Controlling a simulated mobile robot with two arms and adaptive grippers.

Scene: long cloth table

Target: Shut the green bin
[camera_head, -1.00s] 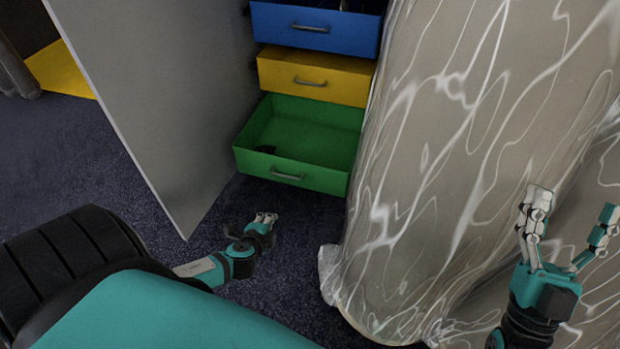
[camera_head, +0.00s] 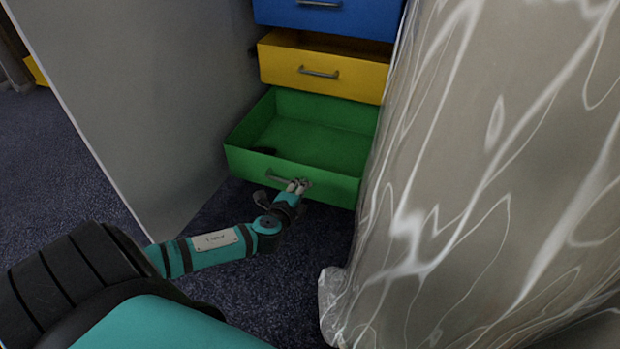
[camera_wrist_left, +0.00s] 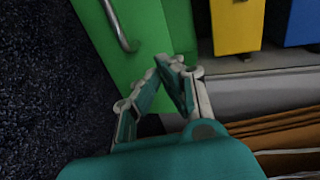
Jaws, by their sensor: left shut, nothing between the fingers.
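The green bin (camera_head: 322,140) is a pulled-out drawer, the lowest of the stack, open at the top with a small dark object lying inside at the left. Its front carries a grey handle (camera_head: 272,179). My left gripper (camera_head: 298,184) is shut and empty, right at the front face near the handle's right end. In the left wrist view, the fingertips (camera_wrist_left: 170,62) are together close to the green front, with the handle (camera_wrist_left: 118,28) up and to the left. Whether they touch the front I cannot tell. My right gripper is out of view.
Above stand a yellow drawer (camera_head: 325,70), partly out, and a blue drawer (camera_head: 328,16). A grey panel (camera_head: 140,100) stands at the left. Dark carpet (camera_head: 215,280) lies below.

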